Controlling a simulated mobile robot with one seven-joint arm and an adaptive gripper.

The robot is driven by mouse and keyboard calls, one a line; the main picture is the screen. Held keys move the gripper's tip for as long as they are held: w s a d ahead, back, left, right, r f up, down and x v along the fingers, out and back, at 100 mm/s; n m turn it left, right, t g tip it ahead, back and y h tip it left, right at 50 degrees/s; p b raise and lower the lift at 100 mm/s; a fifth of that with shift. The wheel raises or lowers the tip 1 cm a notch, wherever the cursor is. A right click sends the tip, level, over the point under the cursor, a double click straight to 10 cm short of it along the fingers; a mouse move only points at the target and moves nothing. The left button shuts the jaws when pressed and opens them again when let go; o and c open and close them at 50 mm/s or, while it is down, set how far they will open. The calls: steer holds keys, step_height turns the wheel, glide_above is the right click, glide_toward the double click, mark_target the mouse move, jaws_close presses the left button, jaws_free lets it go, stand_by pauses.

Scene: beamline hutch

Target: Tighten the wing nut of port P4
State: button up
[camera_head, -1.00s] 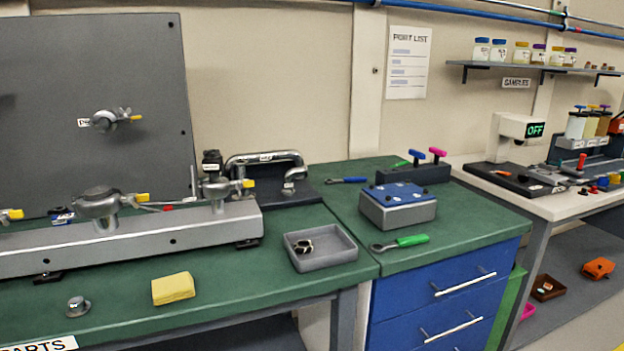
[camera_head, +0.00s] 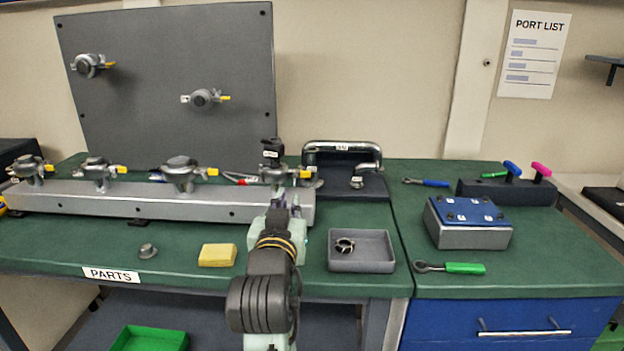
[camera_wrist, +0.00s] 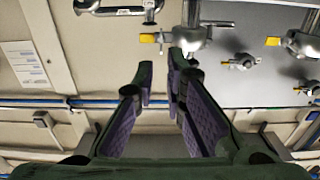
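Several clamped ports with yellow-tipped wing nuts show in the head view. I cannot read which is P4. The rightmost rail port (camera_head: 275,174) has a wing nut with a yellow tip (camera_head: 305,174) pointing right. My gripper (camera_head: 286,196) is just in front of that port and partly hides the rail below it. In the wrist view, which appears upside down, my gripper (camera_wrist: 160,68) is open with nothing between its fingers. The same port (camera_wrist: 190,38) and its yellow tip (camera_wrist: 149,38) lie beyond the fingertips, seemingly apart from them.
The rail (camera_head: 110,203) carries further ports to the left. A grey panel (camera_head: 150,60) behind holds two more. A bent pipe (camera_head: 342,147) stands right of my gripper. A grey tray (camera_head: 375,266), yellow sponge (camera_head: 217,255) and small metal part (camera_head: 148,251) lie on the green bench.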

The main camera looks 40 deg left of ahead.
mark_target(294, 178)
steer(key=p+x, duration=0.2)
steer(key=x, duration=0.7)
steer(key=shift+w+a, duration=0.25)
steer(key=shift+a, duration=0.05)
jaws_close()
